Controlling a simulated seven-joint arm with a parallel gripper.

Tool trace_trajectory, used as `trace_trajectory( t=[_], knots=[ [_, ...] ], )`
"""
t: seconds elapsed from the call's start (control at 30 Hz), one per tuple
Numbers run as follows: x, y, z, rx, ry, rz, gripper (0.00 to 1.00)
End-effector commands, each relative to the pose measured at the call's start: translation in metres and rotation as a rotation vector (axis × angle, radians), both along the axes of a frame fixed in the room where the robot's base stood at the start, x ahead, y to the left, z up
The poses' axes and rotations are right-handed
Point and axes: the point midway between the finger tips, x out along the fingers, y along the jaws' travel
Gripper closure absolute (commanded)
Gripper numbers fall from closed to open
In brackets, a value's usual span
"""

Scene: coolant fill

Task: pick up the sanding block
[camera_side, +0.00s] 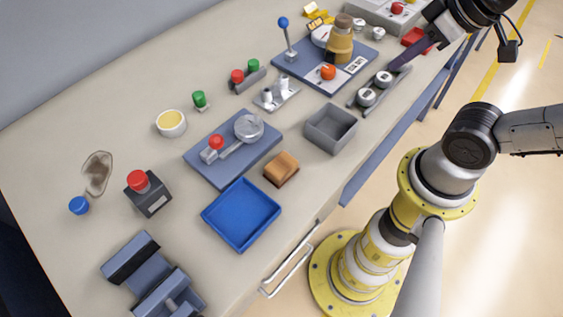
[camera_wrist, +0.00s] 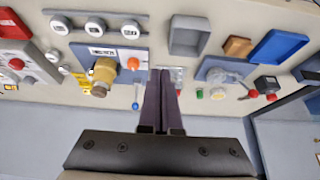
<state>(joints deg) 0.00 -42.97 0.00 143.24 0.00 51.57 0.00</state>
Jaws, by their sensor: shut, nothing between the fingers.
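The sanding block (camera_side: 281,169) is a small orange-brown block lying on the bench between the blue tray and the grey bin in the side view. It also shows in the wrist view (camera_wrist: 238,47), at the upper right. My gripper (camera_side: 394,67) is at the upper right of the side view, well away from the block. In the wrist view, its dark fingers (camera_wrist: 161,73) are together with nothing between them.
The blue tray (camera_side: 241,215) and grey open bin (camera_side: 331,129) flank the block. A blue-grey plate with a round glass-like part and red knob (camera_side: 216,142) lies behind it. Round gauges (camera_side: 366,97) and a panel with a brown-topped bottle (camera_side: 340,42) are near my gripper.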

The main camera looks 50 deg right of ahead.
Motion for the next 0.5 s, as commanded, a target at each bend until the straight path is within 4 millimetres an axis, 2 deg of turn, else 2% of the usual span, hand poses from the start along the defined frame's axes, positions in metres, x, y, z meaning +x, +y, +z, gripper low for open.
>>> trace_trajectory(
  t=[0.33, 0.5],
  knots=[
    [0.0, 0.0, 0.0, 0.0, 0.0, 0.0, 0.98],
    [0.0, 0.0, 0.0, 0.0, 0.0, 0.0, 0.68]
  ],
)
